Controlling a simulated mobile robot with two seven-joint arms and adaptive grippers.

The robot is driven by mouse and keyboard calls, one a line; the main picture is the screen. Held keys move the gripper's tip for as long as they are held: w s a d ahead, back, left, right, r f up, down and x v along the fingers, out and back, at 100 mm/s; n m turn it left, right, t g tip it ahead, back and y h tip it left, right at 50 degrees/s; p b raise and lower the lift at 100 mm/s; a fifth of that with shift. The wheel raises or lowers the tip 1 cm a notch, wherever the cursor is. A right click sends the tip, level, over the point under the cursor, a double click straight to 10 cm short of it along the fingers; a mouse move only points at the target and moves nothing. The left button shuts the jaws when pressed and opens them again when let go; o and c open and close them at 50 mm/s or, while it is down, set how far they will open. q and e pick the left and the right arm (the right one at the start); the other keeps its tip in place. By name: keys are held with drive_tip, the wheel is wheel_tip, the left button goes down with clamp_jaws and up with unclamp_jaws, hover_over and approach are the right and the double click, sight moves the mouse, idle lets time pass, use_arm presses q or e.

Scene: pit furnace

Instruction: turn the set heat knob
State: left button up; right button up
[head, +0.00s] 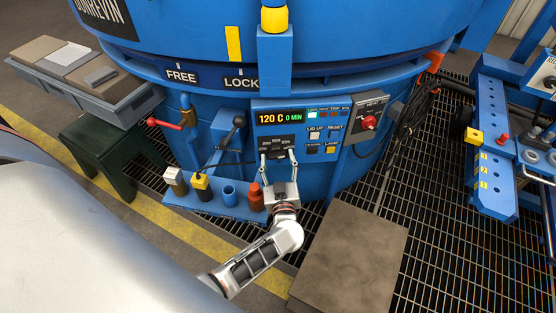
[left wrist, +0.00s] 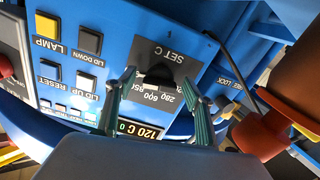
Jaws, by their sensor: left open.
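The set heat knob (left wrist: 158,76) is a dark knob on a black SET C plate (left wrist: 168,60) with printed numbers, seen upside down in the left wrist view. In the head view the dark plate (head: 277,142) sits below the display (head: 280,117), which reads 120 C, 0 MIN. My left gripper (head: 278,156) is open in front of the plate. In the left wrist view its fingertips (left wrist: 159,79) stand one on each side of the knob. I cannot tell whether they touch it. My right gripper is not in view.
Lid and lamp buttons (head: 323,140) and a red HEAT knob (head: 369,122) are to the right. A blue shelf (head: 213,206) with a red-brown bottle (head: 256,197), blue cup (head: 229,194) and other small items is close left of my gripper. A black-handled lever (head: 239,121) stands above it.

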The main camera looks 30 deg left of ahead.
use_arm(q)
drive_tip(key=c, duration=1.1)
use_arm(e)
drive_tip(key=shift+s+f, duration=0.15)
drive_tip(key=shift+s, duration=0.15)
use_arm(q)
drive_tip(key=shift+n, duration=0.3)
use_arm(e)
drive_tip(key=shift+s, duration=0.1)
use_arm(q)
drive_tip(key=n, duration=0.5)
drive_tip(key=n+b, duration=0.1)
drive_tip(key=n, duration=0.9)
drive_tip(key=shift+w+d+r, duration=0.1)
drive_tip(key=shift+d+r, duration=0.1)
drive_tip(key=shift+d, duration=0.05)
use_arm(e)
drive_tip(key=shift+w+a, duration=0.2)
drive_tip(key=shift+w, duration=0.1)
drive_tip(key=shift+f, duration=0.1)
